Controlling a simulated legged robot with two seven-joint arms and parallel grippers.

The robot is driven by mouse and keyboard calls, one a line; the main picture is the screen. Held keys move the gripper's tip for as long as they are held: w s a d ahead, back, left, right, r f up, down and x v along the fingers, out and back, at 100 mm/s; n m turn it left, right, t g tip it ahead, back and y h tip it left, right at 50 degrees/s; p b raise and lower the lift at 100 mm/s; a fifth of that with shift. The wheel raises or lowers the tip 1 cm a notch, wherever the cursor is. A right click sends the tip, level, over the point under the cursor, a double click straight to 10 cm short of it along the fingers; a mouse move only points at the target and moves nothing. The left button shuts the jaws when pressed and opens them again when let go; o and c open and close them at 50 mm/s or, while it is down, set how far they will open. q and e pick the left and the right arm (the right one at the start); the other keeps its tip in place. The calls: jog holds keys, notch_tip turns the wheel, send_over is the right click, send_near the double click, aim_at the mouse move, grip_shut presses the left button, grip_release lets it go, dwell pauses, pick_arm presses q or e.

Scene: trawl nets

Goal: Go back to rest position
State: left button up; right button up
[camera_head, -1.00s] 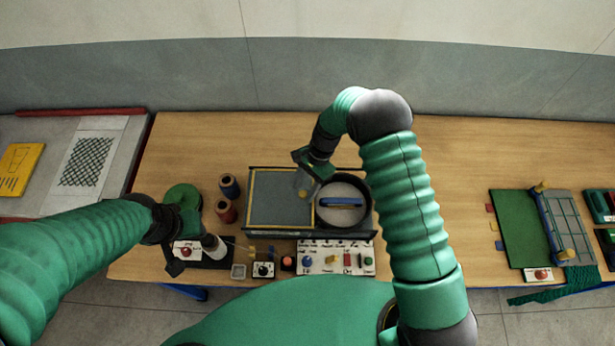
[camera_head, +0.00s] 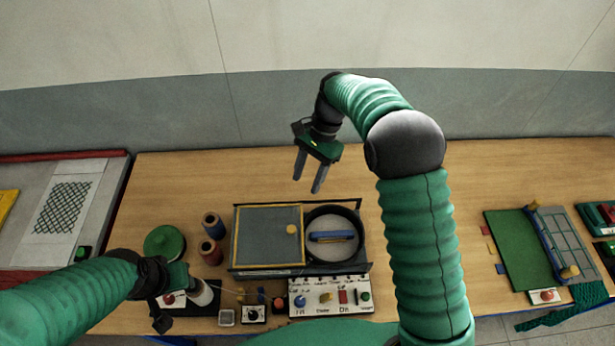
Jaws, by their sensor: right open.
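My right gripper (camera_head: 309,176) hangs in the air above the back of the wooden table (camera_head: 180,190). Its two fingers point down and stand apart with nothing between them. It is behind the flat grey panel with a yellow border and a yellow knob (camera_head: 268,236), clear of it. My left gripper (camera_head: 182,306) is low at the front left of the table, beside a white cylinder with a dark part (camera_head: 202,292). Its fingers are partly hidden, and I cannot tell whether it holds the cylinder.
Right of the panel is a round pot with a blue handle (camera_head: 331,237). A switch board (camera_head: 330,296) lies in front. Two spools (camera_head: 211,252) and a green disc (camera_head: 164,242) stand left. A green mat (camera_head: 520,252) lies right. The table's back middle is clear.

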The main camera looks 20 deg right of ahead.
jog(key=s+d+f+n+t+h+b, duration=0.1)
jog(key=s+f+n+b, duration=0.2)
jog(key=s, duration=0.3)
jog(key=s+d+f+n+t+h+b, duration=0.1)
jog(key=s+d+f+n+t+b, duration=0.1)
jog(key=s+f+n+b, duration=0.2)
jog(key=s+d+f+n+t+h+b, duration=0.1)
jog(key=s+f+n+b, duration=0.2)
jog(key=s, duration=0.5)
jog(key=shift+d+f+n+t+h, duration=0.3)
jog(key=shift+f+n+t+h, duration=0.1)
jog(key=shift+f+n, duration=0.45)
jog(key=shift+d+f, duration=0.1)
jog(key=shift+s, duration=0.15)
dwell(0.3)
